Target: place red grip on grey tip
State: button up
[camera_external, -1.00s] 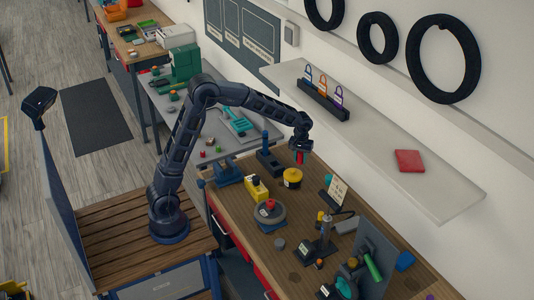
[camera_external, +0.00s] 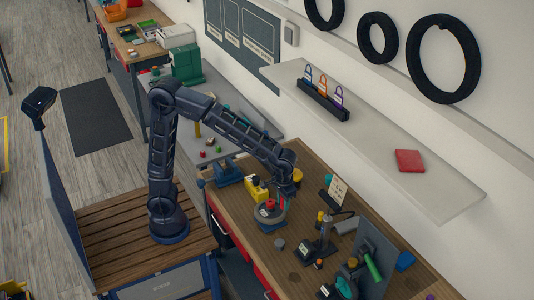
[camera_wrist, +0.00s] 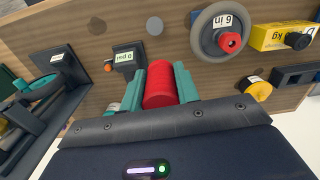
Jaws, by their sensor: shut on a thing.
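My gripper (camera_external: 283,205) is shut on the red grip (camera_wrist: 159,88), a red cylinder held between the teal fingers in the wrist view. In the external view the red grip (camera_external: 282,203) hangs over the bench, by the right side of the grey wheel. I cannot tell for sure which part is the grey tip. A small grey round piece (camera_wrist: 154,26) sits on the bench ahead of the grip in the wrist view, and it also shows in the external view (camera_external: 279,243). The grip is apart from it.
A grey wheel with a red knob (camera_wrist: 212,46) and a yellow weight block (camera_wrist: 278,35) stand close by. A gauge block (camera_wrist: 124,58) and a dark stand (camera_wrist: 55,75) are to the left in the wrist view. A wall shelf (camera_external: 370,130) runs behind the bench (camera_external: 232,190).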

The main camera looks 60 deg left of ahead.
aim_at(279, 243)
jog(key=shift+m, duration=0.3)
jog(key=f, duration=0.6)
jog(key=s+f, duration=0.1)
jog(key=f, duration=0.6)
jog(key=s+d+f, duration=0.1)
jog(key=f, duration=0.5)
jog(key=shift+s+f, duration=0.1)
jog(key=shift+f, duration=0.25)
jog(key=shift+f, duration=0.15)
jog(key=o, duration=1)
jog(key=shift+c, duration=0.2)
notch_tip(279, 243, up, 12)
jog(key=a+r+t, duration=0.1)
jog(key=a+r, duration=0.4)
jog(key=a, duration=0.5)
jog(key=a+r+t, duration=0.1)
jog(key=a+r, duration=0.5)
jog(key=a, duration=0.4)
jog(key=s+a+r+t, duration=0.1)
jog(key=s+a+r, duration=0.1)
jog(key=s+a, duration=0.5)
jog(key=s+a+r+t, duration=0.1)
jog(key=s+a, duration=0.6)
jog(key=a, duration=0.4)
jog(key=shift+r+t, duration=0.3)
jog(key=shift+r, duration=0.05)
